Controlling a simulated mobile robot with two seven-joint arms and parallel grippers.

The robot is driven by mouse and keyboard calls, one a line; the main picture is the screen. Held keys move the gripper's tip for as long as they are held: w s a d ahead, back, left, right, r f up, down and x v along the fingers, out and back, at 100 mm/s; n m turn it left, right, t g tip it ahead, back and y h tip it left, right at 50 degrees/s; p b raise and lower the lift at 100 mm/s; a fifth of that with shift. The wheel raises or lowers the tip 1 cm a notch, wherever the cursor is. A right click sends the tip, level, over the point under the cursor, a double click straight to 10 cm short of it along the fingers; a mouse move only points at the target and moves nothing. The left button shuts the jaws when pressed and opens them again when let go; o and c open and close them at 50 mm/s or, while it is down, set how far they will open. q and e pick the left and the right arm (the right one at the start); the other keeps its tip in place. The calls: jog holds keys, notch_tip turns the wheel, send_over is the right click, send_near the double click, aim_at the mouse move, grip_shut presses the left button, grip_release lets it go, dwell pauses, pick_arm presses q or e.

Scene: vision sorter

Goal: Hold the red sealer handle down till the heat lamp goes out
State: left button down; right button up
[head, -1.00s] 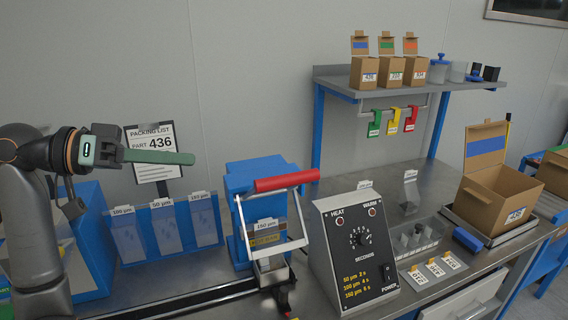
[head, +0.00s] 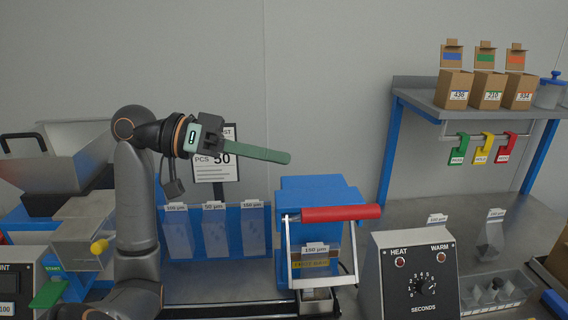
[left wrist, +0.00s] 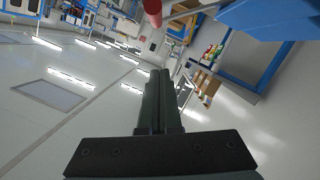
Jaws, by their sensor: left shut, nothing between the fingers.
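The sealer's red handle (head: 341,213) stands raised on its white metal arms, in front of the blue sealer body (head: 318,190). A label reading 150 µm hangs below it. The control box (head: 415,275) to the right carries the HEAT lamp (head: 400,262), which looks dull red; I cannot tell whether it is lit. My left gripper (head: 286,158) is above and to the left of the handle, apart from it, its fingers shut and empty. The left wrist view shows the closed fingers (left wrist: 158,100) and the end of the red handle (left wrist: 152,12) beyond them. My right gripper is not in view.
A pouch rack (head: 213,232) stands behind and left of the sealer. A printed sign (head: 214,170) is behind my left wrist. A shelf (head: 440,106) with small cartons and coloured hanging tags is at the back right. A tray of clear pieces (head: 497,292) lies right of the control box.

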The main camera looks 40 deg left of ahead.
pick_arm(q)
jog(key=w+d+f+p, duration=0.1)
jog(key=w+d+f, duration=0.3)
jog(key=d, duration=0.3)
jog(key=shift+d+f, duration=0.15)
jog(key=shift+f, duration=0.45)
jog(key=shift+w+f, duration=0.1)
